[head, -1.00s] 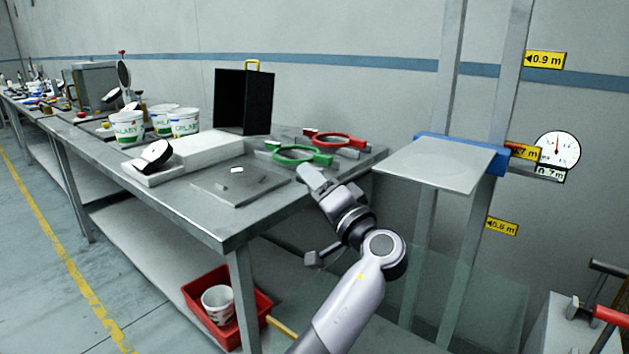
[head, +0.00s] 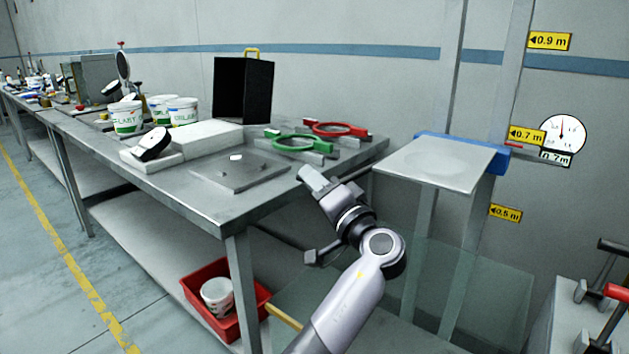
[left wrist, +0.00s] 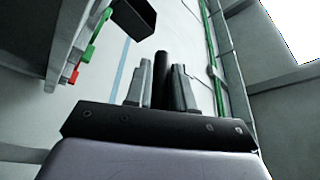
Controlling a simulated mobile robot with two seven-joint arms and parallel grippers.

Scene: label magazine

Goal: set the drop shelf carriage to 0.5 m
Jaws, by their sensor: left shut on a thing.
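The drop shelf carriage is a grey shelf plate (head: 440,165) on a blue bracket (head: 489,161), between two upright rails. The plate is about level. A small red pointer beside the bracket is just below the yellow 0.7 m label (head: 527,135). The 0.5 m label (head: 505,213) is lower and the 0.9 m label (head: 550,41) higher. My left gripper (head: 312,177) is left of the plate, by the table's corner. In the left wrist view its fingers are shut on a dark rod (left wrist: 161,75). What the rod joins is hidden. My right gripper is not in view.
A round gauge (head: 563,133) and a 0.7 m plate are on the wall. The steel table (head: 215,212) holds green and red clamps (head: 300,142), tubs and a black box (head: 243,90). Glass panels (head: 480,290) stand below the carriage. A red-handled device (head: 612,291) stands at lower right.

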